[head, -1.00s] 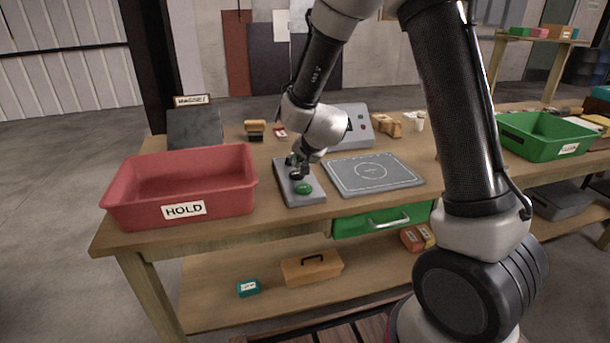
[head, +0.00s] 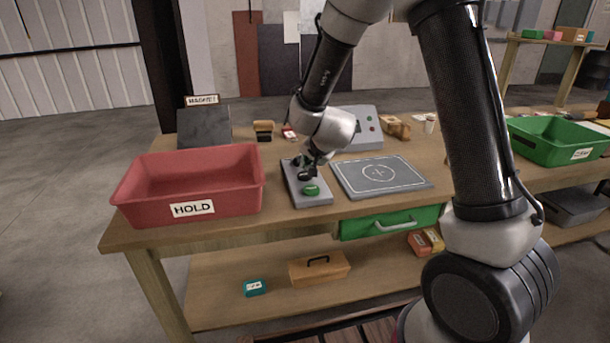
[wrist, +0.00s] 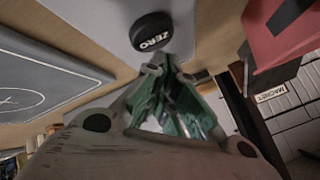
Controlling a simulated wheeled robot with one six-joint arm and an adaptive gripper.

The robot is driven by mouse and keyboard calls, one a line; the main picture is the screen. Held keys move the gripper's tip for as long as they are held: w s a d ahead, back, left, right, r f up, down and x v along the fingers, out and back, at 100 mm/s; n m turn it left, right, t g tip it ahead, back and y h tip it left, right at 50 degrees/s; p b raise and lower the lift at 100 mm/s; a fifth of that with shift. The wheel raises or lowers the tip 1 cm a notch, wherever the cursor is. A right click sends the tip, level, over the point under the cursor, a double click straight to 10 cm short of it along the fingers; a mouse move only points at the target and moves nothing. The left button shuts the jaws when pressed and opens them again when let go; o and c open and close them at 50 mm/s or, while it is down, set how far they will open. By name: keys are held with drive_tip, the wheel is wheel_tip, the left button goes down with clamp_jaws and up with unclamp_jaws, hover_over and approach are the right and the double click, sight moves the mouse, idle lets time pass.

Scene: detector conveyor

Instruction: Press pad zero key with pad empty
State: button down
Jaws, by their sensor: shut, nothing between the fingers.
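My gripper (head: 306,166) is shut and empty, above the far part of the key box. In the wrist view its fingertips (wrist: 170,68) sit just below the ZERO key in the picture; whether they touch it I cannot tell. The grey pad (head: 405,183), with a circle and cross, lies to the right of the key box and is empty.
A red HOLD bin (head: 240,200) stands close on the left. A grey console (head: 362,132) stands behind the pad. A green bin (head: 556,143) is at the far right. A dark MAGNET panel (head: 203,128) stands behind the HOLD bin. A green drawer (head: 370,223) is under the bench top.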

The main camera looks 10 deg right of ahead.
drive_tip(key=shift+f, duration=0.15)
idle(0.4)
drive_tip(key=shift+f, duration=0.3)
drive_tip(key=shift+f, duration=0.4)
idle(0.6)
idle(0.3)
drive_tip(key=shift+r, duration=0.85)
